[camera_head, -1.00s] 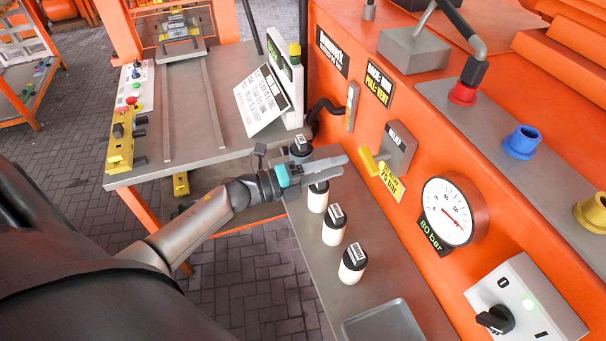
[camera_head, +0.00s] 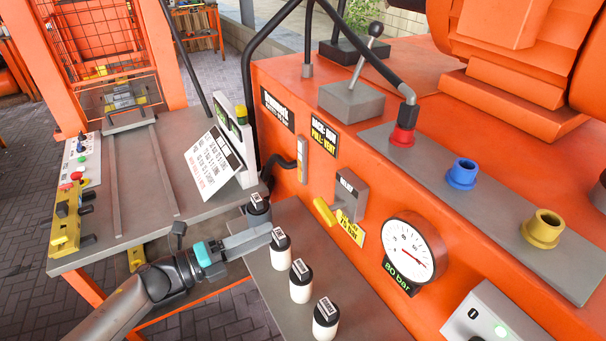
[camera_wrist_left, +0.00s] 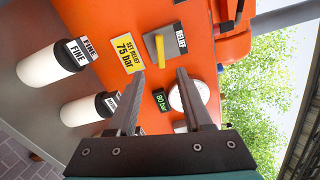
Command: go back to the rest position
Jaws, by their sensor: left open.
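My left gripper (camera_head: 262,235) reaches in from the left in the head view, low over the grey shelf (camera_head: 250,262). Its tips overlap the gap between the two farthest bottles; contact cannot be told. In the left wrist view its two fingers (camera_wrist_left: 158,80) stand apart with nothing between them. Beyond them are the yellow relief lever (camera_wrist_left: 160,48) and the pressure gauge (camera_wrist_left: 190,97). My right gripper is not in view.
The orange machine (camera_head: 330,225) rises behind, with the relief lever (camera_head: 325,213) and gauge (camera_head: 408,252) reading 80 bar. A sign panel (camera_head: 213,160) stands on the left bench.

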